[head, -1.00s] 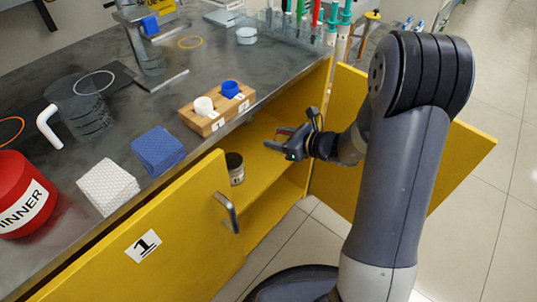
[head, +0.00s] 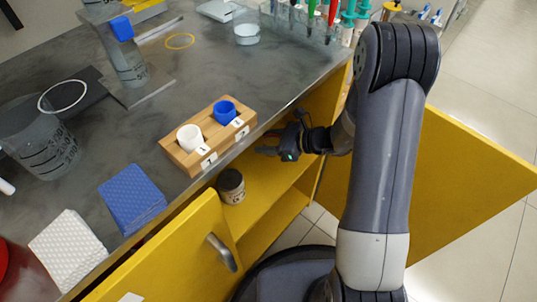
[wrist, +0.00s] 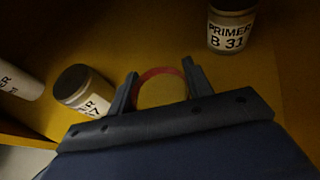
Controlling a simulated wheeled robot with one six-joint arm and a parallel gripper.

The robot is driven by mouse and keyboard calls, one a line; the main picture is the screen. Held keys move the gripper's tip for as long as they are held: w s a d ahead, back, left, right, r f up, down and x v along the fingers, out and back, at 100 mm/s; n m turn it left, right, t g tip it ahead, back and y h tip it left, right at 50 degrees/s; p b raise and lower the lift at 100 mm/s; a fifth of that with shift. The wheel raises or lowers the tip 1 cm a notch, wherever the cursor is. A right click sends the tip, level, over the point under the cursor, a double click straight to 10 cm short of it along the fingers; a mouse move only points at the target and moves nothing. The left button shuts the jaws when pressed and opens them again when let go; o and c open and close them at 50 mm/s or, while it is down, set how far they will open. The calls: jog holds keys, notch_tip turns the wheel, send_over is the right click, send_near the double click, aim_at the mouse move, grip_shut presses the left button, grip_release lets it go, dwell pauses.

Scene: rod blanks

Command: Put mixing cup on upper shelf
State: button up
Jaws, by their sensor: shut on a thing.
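My gripper (wrist: 160,84) is shut on the mixing cup (wrist: 161,92), a see-through cup with a red rim. In the wrist view one finger is on each side of the cup, and the yellow cabinet surface shows around it. In the head view my gripper (head: 284,146) reaches into the open yellow cabinet under the counter, above the shelf (head: 245,215). The cup is hardly visible there. I cannot tell whether the cup touches the shelf.
A jar labelled PRIMER B 31 (wrist: 232,22) stands at the upper right in the wrist view. Another jar (wrist: 84,90) is left of the cup, and a white container (wrist: 18,82) farther left. The open cabinet door (head: 185,255) stands in front. The counter edge (head: 255,133) is close to my gripper.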

aim_at(267, 161)
jog(key=shift+f+b, duration=0.9)
jog(key=shift+f, duration=1.8)
jog(key=shift+f, duration=0.25)
jog(key=o, duration=0.9)
jog(key=shift+r, duration=0.1)
jog(key=shift+o, duration=0.2)
